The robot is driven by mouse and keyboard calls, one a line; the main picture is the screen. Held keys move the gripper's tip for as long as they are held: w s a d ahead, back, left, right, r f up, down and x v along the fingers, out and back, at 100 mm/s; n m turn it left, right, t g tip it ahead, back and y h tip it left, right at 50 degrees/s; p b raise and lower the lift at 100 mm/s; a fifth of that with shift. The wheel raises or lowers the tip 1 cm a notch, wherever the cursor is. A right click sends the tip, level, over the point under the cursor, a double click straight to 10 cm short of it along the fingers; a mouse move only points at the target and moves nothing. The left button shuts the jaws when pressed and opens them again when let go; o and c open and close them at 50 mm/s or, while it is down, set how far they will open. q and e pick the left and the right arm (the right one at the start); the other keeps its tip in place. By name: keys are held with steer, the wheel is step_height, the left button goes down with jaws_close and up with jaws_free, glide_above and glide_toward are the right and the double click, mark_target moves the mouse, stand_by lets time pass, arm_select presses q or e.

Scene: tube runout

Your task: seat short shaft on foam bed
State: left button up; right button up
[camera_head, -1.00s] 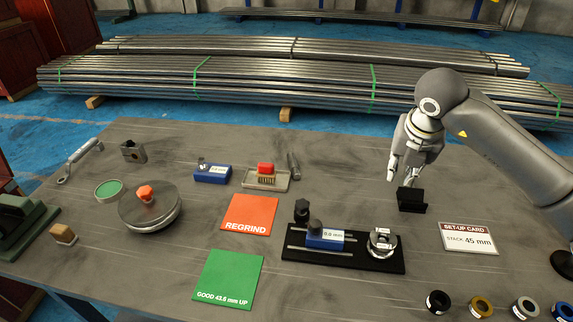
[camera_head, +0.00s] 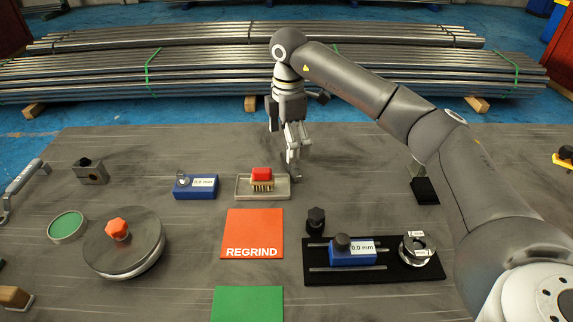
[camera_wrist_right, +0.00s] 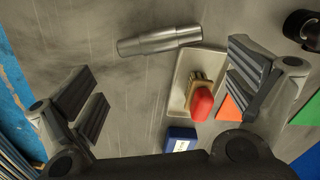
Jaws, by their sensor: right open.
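The short shaft (camera_wrist_right: 160,40), a bare steel cylinder with a stepped end, lies on the table beside the brush tray in the right wrist view. My right gripper (camera_head: 293,172) is open above that spot. In the wrist view its fingers (camera_wrist_right: 168,88) stand wide apart with nothing between them touching; the shaft lies beyond the tips. My left gripper is not in view.
A tray (camera_head: 240,194) with a red-backed brush (camera_head: 262,179) sits close to the gripper. A blue gauge block (camera_head: 195,188) stands left of it. An orange REGRIND mat (camera_head: 252,228), a green mat (camera_head: 248,304) and a black fixture plate (camera_head: 318,277) lie nearer.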

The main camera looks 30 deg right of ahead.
mark_target(291, 166)
steer(key=shift+f, duration=0.7)
steer(key=f, duration=0.4)
steer(key=shift+s+d+f+p, duration=0.1)
steer(key=shift+d+f+p, duration=0.1)
steer(key=shift+d+p, duration=0.2)
steer(key=shift+a+f, duration=0.1)
steer(key=shift+f, duration=0.15)
steer(key=c, duration=0.6)
steer(key=shift+r, duration=0.1)
steer(key=c, duration=1)
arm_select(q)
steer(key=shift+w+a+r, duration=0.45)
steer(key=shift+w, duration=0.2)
